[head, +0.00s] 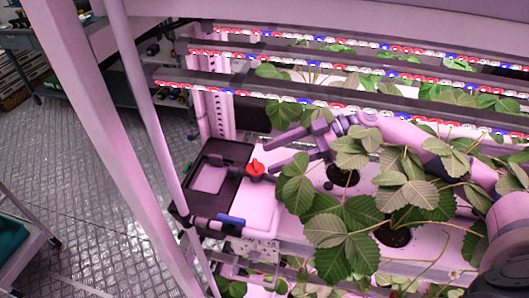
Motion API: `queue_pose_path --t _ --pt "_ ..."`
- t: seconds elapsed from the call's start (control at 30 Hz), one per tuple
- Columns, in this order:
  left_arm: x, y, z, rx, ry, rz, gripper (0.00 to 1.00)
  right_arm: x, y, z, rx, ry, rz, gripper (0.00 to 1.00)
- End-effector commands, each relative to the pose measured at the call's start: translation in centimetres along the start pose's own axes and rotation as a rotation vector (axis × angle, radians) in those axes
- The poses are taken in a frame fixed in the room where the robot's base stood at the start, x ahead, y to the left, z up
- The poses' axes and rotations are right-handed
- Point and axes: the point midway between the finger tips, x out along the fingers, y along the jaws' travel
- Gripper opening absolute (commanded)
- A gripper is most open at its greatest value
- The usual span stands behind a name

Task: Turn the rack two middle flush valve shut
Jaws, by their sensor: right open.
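A red valve handle (255,168) sits at the edge of a black box (215,165) at the left end of the white plant trough (262,205). My right gripper (270,155) reaches in from the right, above the trough. Its two fingers are apart, pointing left toward the red handle, with one finger tip close beside it. I cannot tell whether that finger touches the handle. A blue handle (231,219) is on the near side of the box. Strawberry leaves cover part of my right arm. My left gripper is not in view.
Strawberry plants (345,235) crowd the trough under and around my right arm. Light bars with red, white and blue lamps (300,99) run across above. A pale rack post (95,120) crosses the left side. Metal floor (85,165) lies open beyond it.

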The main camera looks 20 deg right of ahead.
Motion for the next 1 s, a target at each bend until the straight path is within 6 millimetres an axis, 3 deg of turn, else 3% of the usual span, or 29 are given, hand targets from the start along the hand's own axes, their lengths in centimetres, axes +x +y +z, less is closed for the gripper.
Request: queue_pose_path --t 0.3,0.67,0.83,1.0 --pt "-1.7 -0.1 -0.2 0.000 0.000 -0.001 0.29 3.3 0.0 -0.1 0.001 0.000 -0.001 0.53" --pt "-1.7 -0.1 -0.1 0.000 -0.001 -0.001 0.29 3.7 0.0 0.0 0.000 0.000 0.000 0.53" --pt "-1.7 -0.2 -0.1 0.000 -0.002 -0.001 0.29 3.7 0.0 0.0 0.000 0.000 0.000 0.15" --pt "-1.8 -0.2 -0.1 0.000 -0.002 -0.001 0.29 3.6 0.0 0.1 0.003 -0.001 0.005 0.11"
